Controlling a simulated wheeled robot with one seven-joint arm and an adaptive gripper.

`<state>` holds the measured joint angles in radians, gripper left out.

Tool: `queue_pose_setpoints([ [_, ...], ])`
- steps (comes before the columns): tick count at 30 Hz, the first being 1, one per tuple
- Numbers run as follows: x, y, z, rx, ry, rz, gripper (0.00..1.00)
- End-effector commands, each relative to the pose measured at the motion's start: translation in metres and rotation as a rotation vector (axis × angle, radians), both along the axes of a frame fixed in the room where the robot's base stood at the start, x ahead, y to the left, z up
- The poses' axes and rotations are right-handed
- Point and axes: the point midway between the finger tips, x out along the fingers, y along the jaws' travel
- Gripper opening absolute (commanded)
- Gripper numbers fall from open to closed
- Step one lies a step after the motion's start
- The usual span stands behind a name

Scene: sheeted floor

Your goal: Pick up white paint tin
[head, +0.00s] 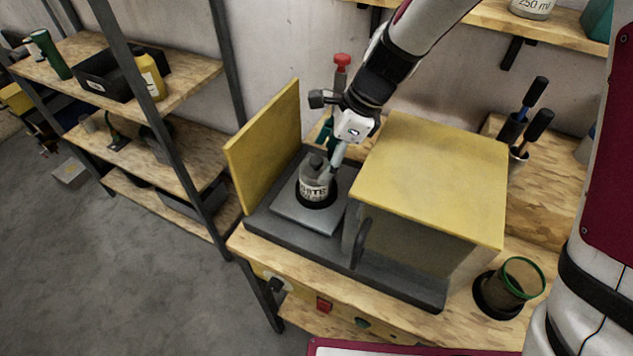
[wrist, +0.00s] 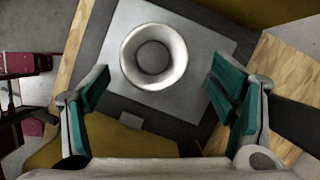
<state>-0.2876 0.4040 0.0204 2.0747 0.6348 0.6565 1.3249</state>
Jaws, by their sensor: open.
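The white paint tin (head: 314,189), with "WHITE" lettered on its side, stands upright on a light grey plate (head: 286,208) in the machine with yellow panels. A dark ring shows around its base. The wrist view looks down on the tin's round pale rim (wrist: 179,53) and grey centre. My gripper (head: 327,168) is over the tin, pointing down. In the wrist view my gripper (wrist: 158,72) is open, one teal-padded finger on each side of the tin, with gaps between. The fingers partly hide the tin's top in the head view.
A yellow upright panel (head: 263,132) stands left of the tin, and a yellow box-like cover (head: 432,178) with a dark handle stands close on the right. A red-topped bottle (head: 341,70) is behind. A green-rimmed cup (head: 522,279) is at the bench's right. Shelves (head: 150,150) stand left.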

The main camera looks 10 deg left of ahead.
Motion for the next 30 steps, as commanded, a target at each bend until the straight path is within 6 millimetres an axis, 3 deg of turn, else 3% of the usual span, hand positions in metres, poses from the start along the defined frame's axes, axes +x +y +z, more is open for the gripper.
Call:
queue_pose_setpoints([
  [10, -0.007, 0.018, -0.041, 0.0, 0.004, 0.001, 0.79],
  [19, -0.006, 0.02, -0.046, 0.0, 0.0, 0.0, 0.79],
  [20, -0.006, 0.02, -0.046, 0.0, 0.0, 0.0, 0.77],
  [28, -0.006, 0.02, -0.045, 0.0, 0.001, 0.0, 0.15],
  [30, -0.006, 0.02, -0.045, 0.001, 0.0, 0.0, 0.14],
])
